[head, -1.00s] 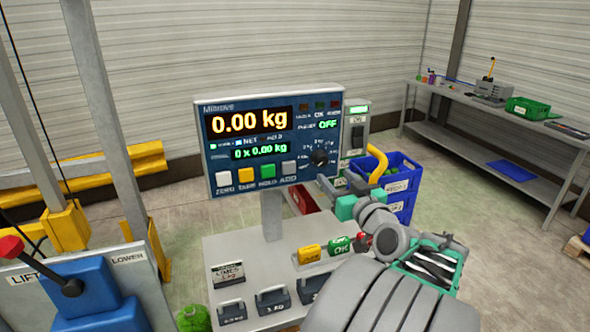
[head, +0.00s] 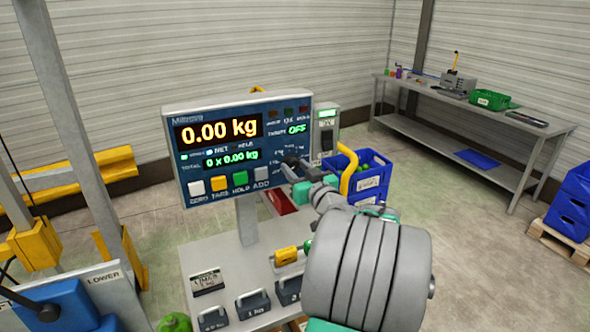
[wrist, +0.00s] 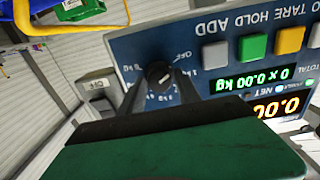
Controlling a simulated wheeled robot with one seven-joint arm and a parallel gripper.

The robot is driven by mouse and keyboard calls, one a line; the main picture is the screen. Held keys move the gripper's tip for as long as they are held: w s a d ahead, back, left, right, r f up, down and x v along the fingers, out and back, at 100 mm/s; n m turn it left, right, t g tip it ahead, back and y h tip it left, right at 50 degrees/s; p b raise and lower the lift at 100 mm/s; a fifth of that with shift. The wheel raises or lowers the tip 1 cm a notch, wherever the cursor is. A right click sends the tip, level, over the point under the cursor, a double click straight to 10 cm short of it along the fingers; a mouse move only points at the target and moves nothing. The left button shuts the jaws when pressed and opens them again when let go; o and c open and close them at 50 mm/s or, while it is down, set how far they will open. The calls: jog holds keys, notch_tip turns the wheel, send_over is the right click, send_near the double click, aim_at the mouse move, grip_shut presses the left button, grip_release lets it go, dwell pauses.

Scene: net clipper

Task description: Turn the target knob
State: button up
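The dark round knob (wrist: 158,75) with a pale pointer mark sits on the blue scale panel (wrist: 205,65), ringed by printed "OFF" and kg marks. The wrist view shows the panel upside down. My gripper (wrist: 160,83) has one dark finger on each side of the knob, with narrow gaps visible; firm contact cannot be made out. In the head view my gripper (head: 291,168) is at the panel's lower right and largely covers the knob. The panel (head: 180,163) reads 0.00 kg, and a small green readout shows OFF.
Coloured buttons (head: 218,183) line the panel's lower edge. Dark weights (head: 252,305) and a yellow block (head: 286,255) stand on the bench below. A workbench (head: 480,118) is farther back.

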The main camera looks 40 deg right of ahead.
grip_shut()
jog(key=shift+a, duration=0.1)
jog(key=shift+m, duration=0.4)
jog(key=m+b, duration=0.1)
jog(key=m, duration=0.1)
jog(key=shift+m, duration=0.3)
jog(key=shift+r+m+b, duration=0.1)
jog(key=shift+m+b, duration=0.4)
jog(key=shift+m, duration=1.7)
jog(key=shift+o, duration=1.9)
grip_release()
